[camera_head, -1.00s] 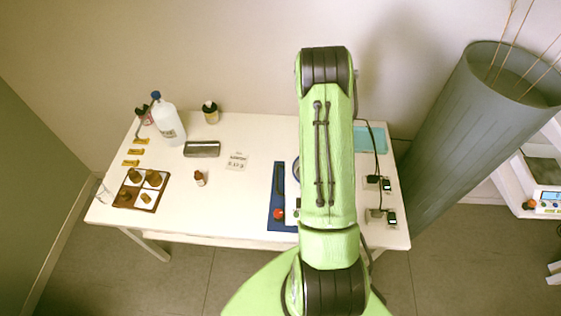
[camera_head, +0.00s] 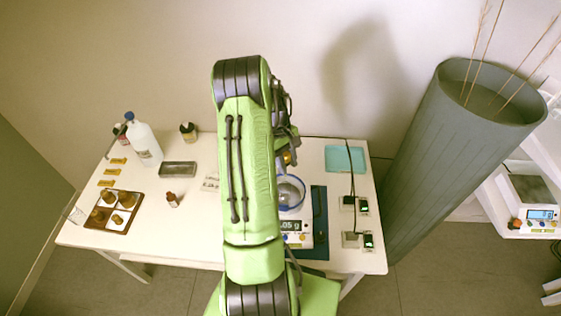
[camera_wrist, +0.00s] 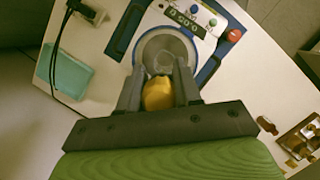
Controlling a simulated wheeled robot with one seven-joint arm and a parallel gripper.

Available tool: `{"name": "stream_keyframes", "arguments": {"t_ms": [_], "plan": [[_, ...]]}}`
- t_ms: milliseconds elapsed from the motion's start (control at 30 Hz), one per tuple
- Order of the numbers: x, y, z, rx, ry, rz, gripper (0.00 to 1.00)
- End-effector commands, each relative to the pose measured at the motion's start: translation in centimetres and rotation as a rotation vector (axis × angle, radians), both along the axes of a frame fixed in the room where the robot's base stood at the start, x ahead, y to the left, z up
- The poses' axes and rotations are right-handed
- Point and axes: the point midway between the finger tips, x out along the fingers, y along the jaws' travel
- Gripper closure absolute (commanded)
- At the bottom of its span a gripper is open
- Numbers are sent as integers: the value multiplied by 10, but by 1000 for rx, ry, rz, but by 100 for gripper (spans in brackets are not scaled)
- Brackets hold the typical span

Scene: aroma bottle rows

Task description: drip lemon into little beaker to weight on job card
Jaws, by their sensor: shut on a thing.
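My gripper (camera_wrist: 160,70) is shut on a yellow-orange bottle (camera_wrist: 158,95) in the wrist view. The clear round beaker (camera_wrist: 167,50) lies just beyond the fingertips there. In the head view the beaker (camera_head: 290,192) stands on the scale (camera_head: 298,240), right of my arm, and a bit of the bottle (camera_head: 289,157) shows above it. The head view display is partly covered and shows ".05 g". I cannot tell the bottle's tilt or see drops. The job card (camera_head: 210,183) is mostly hidden behind my arm.
The blue mat (camera_head: 319,215) lies under the scale. A teal tray (camera_head: 345,159), a black cable and small devices (camera_head: 364,206) are to the right. On the left are a large bottle (camera_head: 145,145), a brown bottle (camera_head: 173,200) and a compartment tray (camera_head: 113,211). A tall grey bin stands right.

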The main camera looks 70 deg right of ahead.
Motion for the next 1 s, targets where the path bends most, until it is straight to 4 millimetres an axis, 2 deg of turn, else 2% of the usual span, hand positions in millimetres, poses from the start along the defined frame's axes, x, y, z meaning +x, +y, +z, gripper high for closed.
{"name": "stream_keyframes", "arguments": {"t_ms": [267,700,1000], "plan": [[1,0,-6,-3,-6,1,74],[1,0,-38,-3,-6,1,74],[1,0,-38,-4,-7,1,74]]}}
